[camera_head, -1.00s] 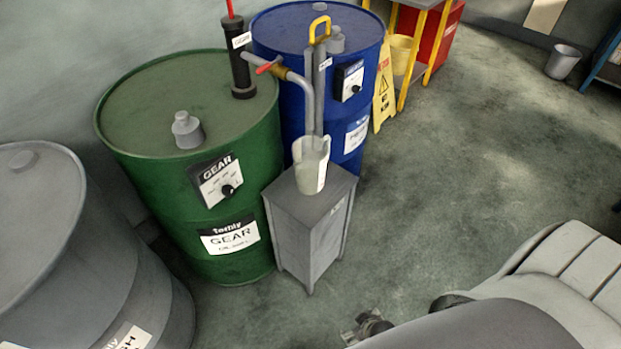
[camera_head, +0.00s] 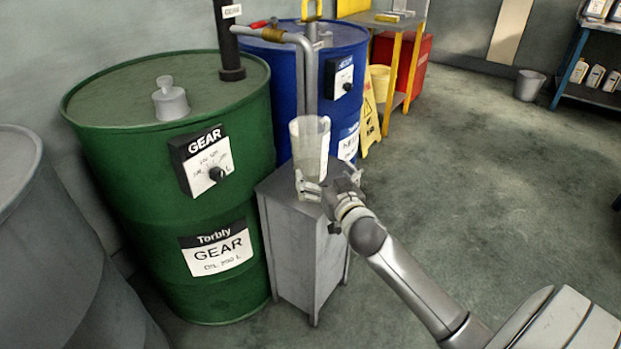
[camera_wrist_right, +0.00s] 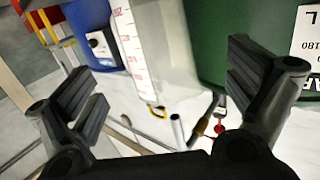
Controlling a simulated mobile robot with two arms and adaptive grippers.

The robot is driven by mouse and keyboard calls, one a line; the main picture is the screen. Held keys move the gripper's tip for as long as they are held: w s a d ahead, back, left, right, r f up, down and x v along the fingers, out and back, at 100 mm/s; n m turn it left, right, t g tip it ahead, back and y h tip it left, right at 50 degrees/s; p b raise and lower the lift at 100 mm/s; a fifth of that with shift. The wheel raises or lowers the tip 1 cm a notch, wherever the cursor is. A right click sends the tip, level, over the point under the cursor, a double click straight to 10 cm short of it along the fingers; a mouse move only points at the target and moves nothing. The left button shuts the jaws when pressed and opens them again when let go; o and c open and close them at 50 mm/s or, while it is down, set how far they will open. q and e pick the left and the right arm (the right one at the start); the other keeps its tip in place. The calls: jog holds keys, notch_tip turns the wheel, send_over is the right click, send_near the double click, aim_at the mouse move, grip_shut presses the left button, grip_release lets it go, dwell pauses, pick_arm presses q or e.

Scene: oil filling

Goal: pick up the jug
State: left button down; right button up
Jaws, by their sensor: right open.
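The jug (camera_head: 310,140) is a clear, pale measuring jug that stands upright on the grey cabinet (camera_head: 283,190), below the spout of the dispenser pipe. My right gripper (camera_head: 331,183) is at the lower right of the jug, with its arm coming in from the bottom right. In the right wrist view, the gripper (camera_wrist_right: 163,85) is open, and the jug (camera_wrist_right: 170,45) with its red-marked scale shows between its spread black fingers. I cannot tell whether either finger touches it. The jug's handle is not clear to see. My left gripper is out of view.
A green GEAR drum (camera_head: 120,190) stands close left of the cabinet and a blue drum (camera_head: 286,90) behind it. A grey pipe (camera_head: 285,38) arches just above the jug. A yellow floor sign (camera_head: 369,122) stands behind. The floor to the right is open.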

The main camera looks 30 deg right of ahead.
aim_at(317, 152)
jog(key=w+r, duration=0.1)
jog(key=w+d+r+t, duration=0.1)
jog(key=shift+d+r, duration=0.1)
jog(key=shift+r, duration=0.2)
jog(key=b+x, duration=0.1)
jog(key=x, duration=0.4)
jog(key=shift+r, duration=0.1)
jog(key=w, duration=0.2)
jog(key=w+r, duration=0.1)
jog(key=shift+d, duration=0.3)
jog(key=shift+w+d+f+b, duration=0.1)
jog(key=shift+w+f+b, duration=0.05)
jog(key=shift+w+b, duration=0.3)
jog(key=shift+w+d, duration=0.1)
jog(key=shift+w, duration=0.4)
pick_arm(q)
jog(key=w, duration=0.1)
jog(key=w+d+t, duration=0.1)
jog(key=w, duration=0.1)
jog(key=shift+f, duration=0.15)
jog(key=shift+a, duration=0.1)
pick_arm(e)
jog(key=shift+c, duration=0.3)
jog(key=c, duration=1)
jog(key=shift+c, duration=0.9)
